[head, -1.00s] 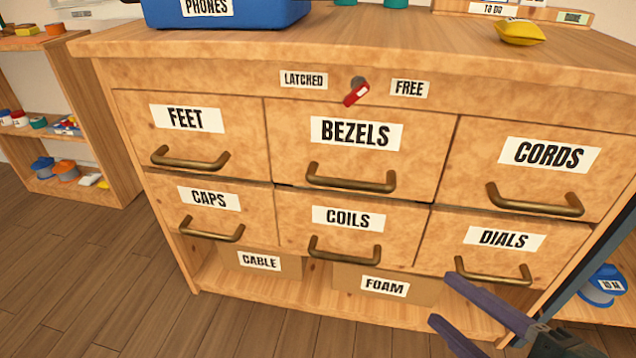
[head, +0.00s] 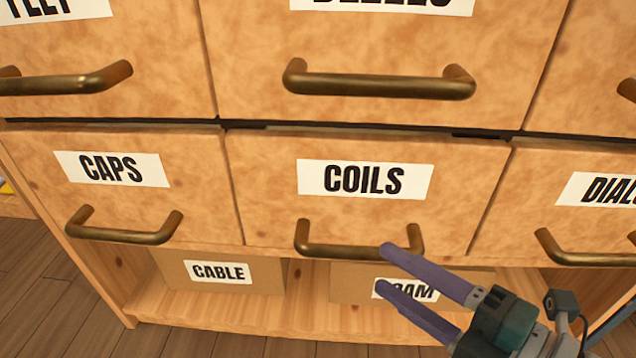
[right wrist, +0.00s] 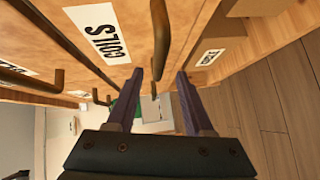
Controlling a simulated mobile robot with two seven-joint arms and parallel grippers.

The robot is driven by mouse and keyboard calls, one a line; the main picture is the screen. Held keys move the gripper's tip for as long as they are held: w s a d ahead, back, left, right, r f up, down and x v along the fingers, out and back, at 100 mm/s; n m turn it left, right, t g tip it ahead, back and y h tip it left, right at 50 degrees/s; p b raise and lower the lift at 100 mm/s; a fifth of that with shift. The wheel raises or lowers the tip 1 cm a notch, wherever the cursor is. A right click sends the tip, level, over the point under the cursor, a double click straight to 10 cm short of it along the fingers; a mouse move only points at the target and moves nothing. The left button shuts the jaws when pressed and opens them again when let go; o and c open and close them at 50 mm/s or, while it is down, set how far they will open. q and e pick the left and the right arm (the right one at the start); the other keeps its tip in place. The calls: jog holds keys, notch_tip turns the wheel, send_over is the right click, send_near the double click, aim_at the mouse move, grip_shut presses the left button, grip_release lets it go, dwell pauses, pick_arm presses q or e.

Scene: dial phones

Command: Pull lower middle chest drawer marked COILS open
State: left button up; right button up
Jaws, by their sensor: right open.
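The COILS drawer (head: 280,215) is in the middle of the lower row in the head view and looks shut. Its white label (head: 365,180) is above a brass bar handle (head: 345,250). My right gripper (head: 384,270) is open and empty. Its upper finger overlaps the right part of the handle in the head view, the lower finger is below it. In the right wrist view the handle (right wrist: 162,45) shows at and beyond the fingertips (right wrist: 160,78); whether they touch it I cannot tell. My left gripper is not in view.
The CAPS drawer (head: 140,195) is on the left and the DIALS drawer (head: 560,210) on the right, each with a protruding handle. The BEZELS drawer (head: 380,50) is above. Boxes marked CABLE (head: 215,272) and FOAM (head: 345,275) stand on the open shelf below.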

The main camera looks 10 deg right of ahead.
aim_at(370, 257)
jog(key=b+x, duration=0.2)
jog(key=x, duration=0.4)
jog(key=shift+d, duration=0.1)
jog(key=c, duration=0.3)
grip_shut()
dwell(0.9)
